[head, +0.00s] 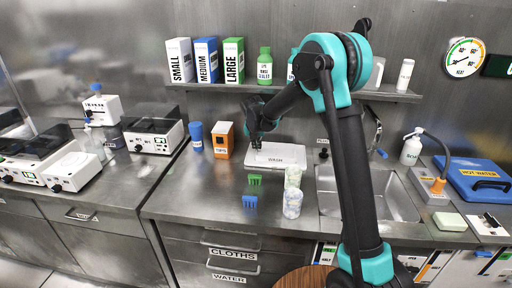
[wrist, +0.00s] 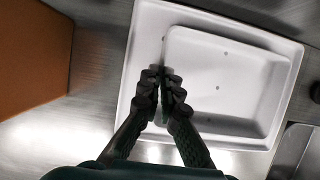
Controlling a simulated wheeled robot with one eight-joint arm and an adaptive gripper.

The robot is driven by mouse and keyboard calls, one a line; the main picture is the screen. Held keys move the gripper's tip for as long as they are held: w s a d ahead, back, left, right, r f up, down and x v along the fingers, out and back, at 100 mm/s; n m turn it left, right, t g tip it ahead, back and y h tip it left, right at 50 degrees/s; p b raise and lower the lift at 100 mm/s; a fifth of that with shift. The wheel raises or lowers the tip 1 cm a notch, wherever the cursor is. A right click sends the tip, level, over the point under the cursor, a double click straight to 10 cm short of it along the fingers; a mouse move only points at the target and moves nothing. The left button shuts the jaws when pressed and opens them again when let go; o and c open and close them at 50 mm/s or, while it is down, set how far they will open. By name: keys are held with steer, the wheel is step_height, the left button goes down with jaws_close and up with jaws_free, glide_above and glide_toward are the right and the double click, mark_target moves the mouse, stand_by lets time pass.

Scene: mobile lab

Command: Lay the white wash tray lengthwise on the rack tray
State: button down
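The white wash tray (head: 280,158) has a WASH label on its front and is at the back of the counter. In the wrist view it is the smaller white tray (wrist: 232,80), inside the outline of a larger white rack tray (wrist: 144,42). Their long sides run about the same way. I cannot tell whether the wash tray rests on the rack tray or hangs just above it. My gripper (head: 257,143) points down at the wash tray's left end. In the wrist view its fingers (wrist: 162,82) are close together on that tray's left rim, partly hiding it.
An orange tips box (head: 223,140) and a blue bottle (head: 194,136) stand left of the trays. Green (head: 255,179) and blue (head: 250,201) small racks and patterned cups (head: 292,203) stand in front. A sink (head: 375,195) lies right. The left front counter is clear.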

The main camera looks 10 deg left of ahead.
steer(key=c, duration=1.7)
jaws_free()
steer(key=v, duration=0.7)
steer(key=shift+s+r, duration=0.15)
steer(key=shift+r, duration=0.15)
